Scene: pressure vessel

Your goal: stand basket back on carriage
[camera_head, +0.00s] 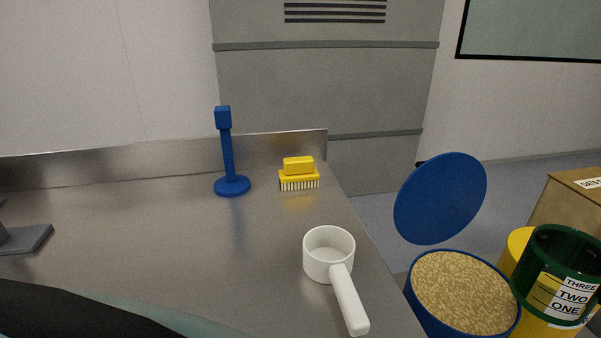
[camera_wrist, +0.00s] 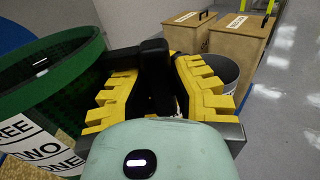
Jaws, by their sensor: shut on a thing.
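My gripper (camera_wrist: 158,75), with stepped yellow fingers, is in the wrist view and is shut on a black upright piece (camera_wrist: 154,72). A dark green round container (camera_wrist: 40,85) with white number-word labels is close at the left of the gripper. It also shows in the head view (camera_head: 559,254) at the lower right. I cannot make out a carriage in either view. The gripper does not show in the head view.
The steel worktop (camera_head: 150,235) holds a white cup with a handle (camera_head: 328,256), a yellow brush (camera_head: 299,172) and a blue stand (camera_head: 229,160). A blue drum of grain (camera_head: 462,290) stands beside it. Wooden boxes (camera_wrist: 188,34) and a grey bin (camera_wrist: 226,72) are beyond the gripper.

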